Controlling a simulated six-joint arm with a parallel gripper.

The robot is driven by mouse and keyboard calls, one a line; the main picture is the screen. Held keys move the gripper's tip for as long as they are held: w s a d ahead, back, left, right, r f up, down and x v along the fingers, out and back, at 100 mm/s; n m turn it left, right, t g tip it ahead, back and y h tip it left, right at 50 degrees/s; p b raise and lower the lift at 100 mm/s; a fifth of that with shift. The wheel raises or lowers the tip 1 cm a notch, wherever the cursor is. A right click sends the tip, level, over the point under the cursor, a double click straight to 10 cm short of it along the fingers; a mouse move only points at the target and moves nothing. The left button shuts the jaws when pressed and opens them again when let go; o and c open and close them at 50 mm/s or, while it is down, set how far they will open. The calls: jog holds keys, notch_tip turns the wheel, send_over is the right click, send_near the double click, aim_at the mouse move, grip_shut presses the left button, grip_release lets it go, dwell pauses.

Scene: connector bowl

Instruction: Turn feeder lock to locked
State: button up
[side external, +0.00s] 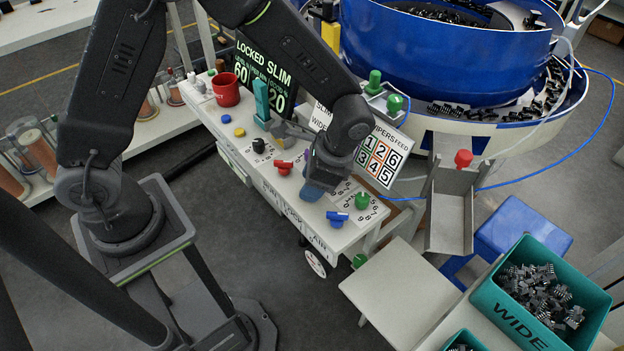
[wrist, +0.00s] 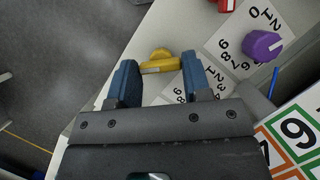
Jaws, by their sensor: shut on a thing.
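A yellow knob with a bar handle (wrist: 160,64) shows between my fingertips in the wrist view. I take it for the feeder lock; its label is not readable here. My gripper (wrist: 158,72) is shut on this knob, with one blue finger at each end of the bar. In the side external view my gripper (side external: 312,190) is low over the control bench, and my wrist and fingers hide the yellow knob.
A red knob (side external: 283,168), a black knob (side external: 258,145), a blue knob (side external: 338,217) and a green knob (side external: 362,201) stand on the bench. A purple knob (wrist: 262,46) is right of my fingers. A numbered card (side external: 382,157) stands close behind my wrist. The blue bowl (side external: 450,50) is behind.

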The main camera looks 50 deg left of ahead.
dwell(0.5)
jog(key=o, duration=0.9)
jog(key=v, duration=1.3)
jog(key=shift+s+d+r, duration=0.1)
jog(key=shift+d+r, duration=0.05)
jog(key=shift+r, duration=0.3)
jog(key=s+a+r+n+t+h, duration=0.1)
jog(key=s+a+r+n+t, duration=0.1)
jog(key=s+a+n+t, duration=0.1)
jog(key=s+a+r+n+t+h, duration=0.1)
jog(key=s+a+r+n+t, duration=0.2)
jog(key=s+a, duration=0.2)
jog(key=s+a+r+n+t+h, duration=0.1)
jog(key=s+a+r+n+t, duration=0.1)
jog(key=s, duration=0.5)
jog(key=shift+s+a+r+n+t, duration=0.1)
jog(key=shift+a+r+n+t, duration=0.2)
jog(key=shift+a, duration=0.2)
jog(key=shift+s+a+r+n+t, duration=0.1)
jog(key=shift+a+r+t, duration=0.1)
jog(key=shift+a+r, duration=0.25)
